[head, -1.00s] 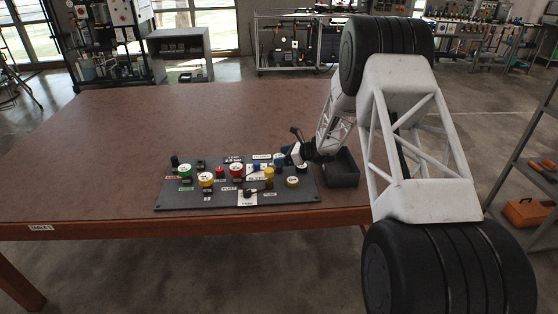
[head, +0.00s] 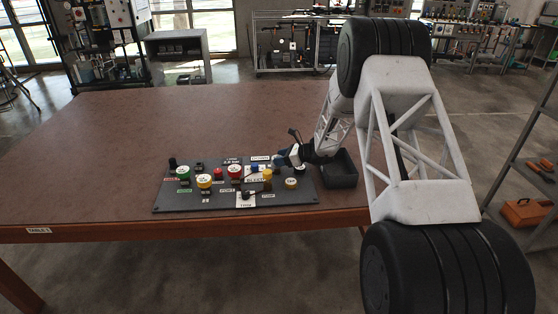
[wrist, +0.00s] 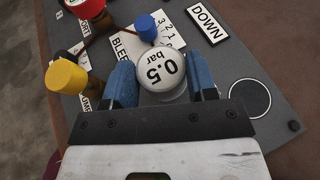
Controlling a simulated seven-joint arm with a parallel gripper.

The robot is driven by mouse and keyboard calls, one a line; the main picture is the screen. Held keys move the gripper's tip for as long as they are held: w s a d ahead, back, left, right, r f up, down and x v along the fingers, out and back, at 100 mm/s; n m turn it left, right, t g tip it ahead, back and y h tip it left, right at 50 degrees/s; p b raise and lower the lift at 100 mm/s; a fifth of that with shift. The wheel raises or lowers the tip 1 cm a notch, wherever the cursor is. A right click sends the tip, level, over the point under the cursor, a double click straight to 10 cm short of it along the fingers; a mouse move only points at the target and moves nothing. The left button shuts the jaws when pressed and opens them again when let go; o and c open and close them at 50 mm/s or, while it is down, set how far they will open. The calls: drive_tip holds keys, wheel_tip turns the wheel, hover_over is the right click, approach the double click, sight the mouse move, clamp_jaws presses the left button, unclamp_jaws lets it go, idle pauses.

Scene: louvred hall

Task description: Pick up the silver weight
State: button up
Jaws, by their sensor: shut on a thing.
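The silver weight (wrist: 161,70), a round piece with a pale top marked "0.5 bar", sits between the two blue fingers in the wrist view. My gripper (wrist: 163,82) is shut on its sides. In the head view my gripper (head: 279,161) is low over the right rear part of the dark panel (head: 222,205), and I cannot make out the weight there. Whether the weight touches the panel or is just above it, I cannot tell.
The panel also carries a yellow knob (wrist: 66,77), a blue knob (wrist: 146,27), a red knob (head: 235,171) and several others. A dark open bin (head: 341,174) stands beside the panel. The table's (head: 110,150) left side is clear.

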drive_tip(key=shift+r, duration=0.1)
drive_tip(key=shift+r, duration=0.8)
wheel_tip(320, 180, up, 2)
drive_tip(key=s+d+r, duration=0.1)
drive_tip(key=s, duration=1.5)
drive_tip(key=shift+d, duration=0.15)
drive_tip(key=shift+r, duration=0.1)
drive_tip(key=shift+w, duration=0.1)
